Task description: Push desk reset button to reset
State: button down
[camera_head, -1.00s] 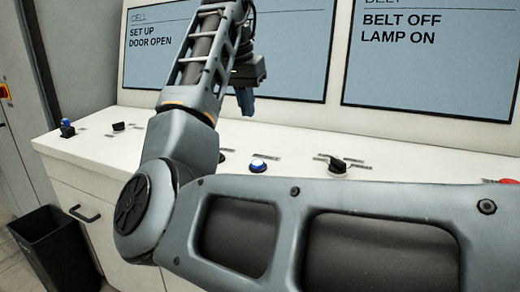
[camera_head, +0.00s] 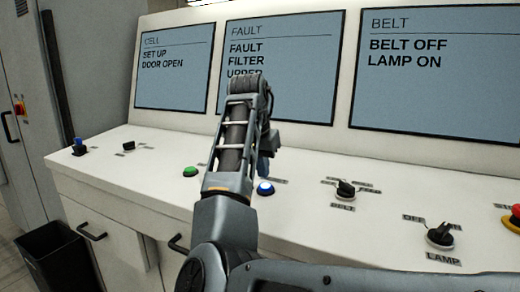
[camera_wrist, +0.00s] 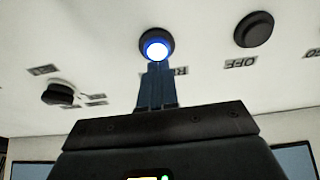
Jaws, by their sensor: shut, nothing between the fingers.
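A blue-ringed button with a bright white centre (camera_head: 265,188) stands on the white sloping desk (camera_head: 305,210). In the wrist view the lit button (camera_wrist: 157,44) is just beyond my fingertips, and a label beside it is partly hidden. My gripper (camera_head: 264,168) points down, close above the button in the head view. In the wrist view my gripper (camera_wrist: 157,66) has its blue fingers together and empty, in line with the button. I cannot tell whether the tips touch it.
A green button (camera_head: 190,171) is left of my arm. Black selector knobs (camera_head: 345,190) (camera_head: 440,235) and a red button (camera_head: 515,217) are to the right. The middle screen (camera_head: 288,75) reads FAULT FILTER; my arm covers part.

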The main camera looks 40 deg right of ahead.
aim_at(265, 187)
jog(key=shift+d+f, duration=0.15)
jog(key=shift+f, duration=1.15)
jog(key=shift+d+f, duration=0.1)
jog(key=shift+f, duration=0.3)
jog(key=shift+s+f, duration=0.1)
jog(key=shift+f, duration=0.75)
jog(key=shift+r, duration=0.1)
notch_tip(265, 187, up, 5)
jog(key=p, duration=0.4)
jog(key=w+b+v, duration=0.1)
jog(key=v, duration=0.9)
jog(key=shift+s+a+r, duration=0.2)
jog(key=shift+s+a, duration=0.1)
jog(key=shift+s, duration=0.05)
